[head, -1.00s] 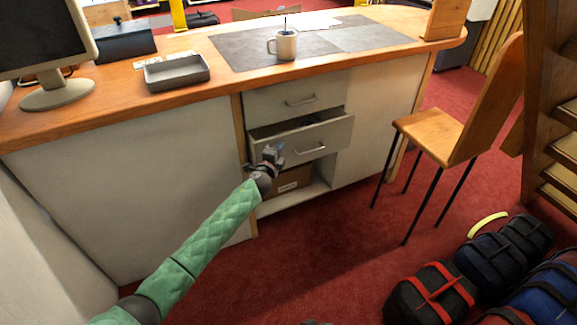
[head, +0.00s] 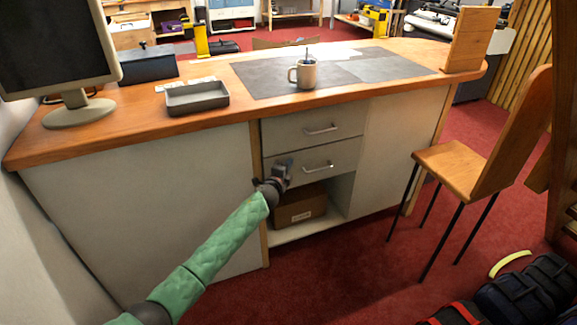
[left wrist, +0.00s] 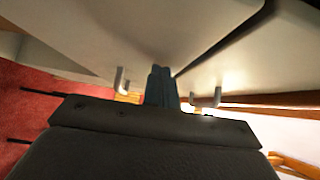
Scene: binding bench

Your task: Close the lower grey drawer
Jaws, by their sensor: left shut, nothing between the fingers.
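The lower grey drawer (head: 330,160) sits under the upper drawer (head: 295,130) in the bench. In the head view its front looks level with the upper drawer front, and its inside no longer shows. Its metal handle (head: 318,167) is to the right of my left gripper (head: 283,170). My left gripper is shut and empty, at the left part of the lower drawer front; I cannot tell whether it touches. In the left wrist view the shut fingers (left wrist: 161,86) point at the pale fronts, with a handle on either side. My right gripper is not in view.
A cardboard box (head: 300,204) stands on the open shelf below the drawers. A wooden chair (head: 465,165) stands to the right. A mug (head: 303,74) and a grey tray (head: 195,97) are on the bench top. Bags (head: 530,295) lie on the floor at lower right.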

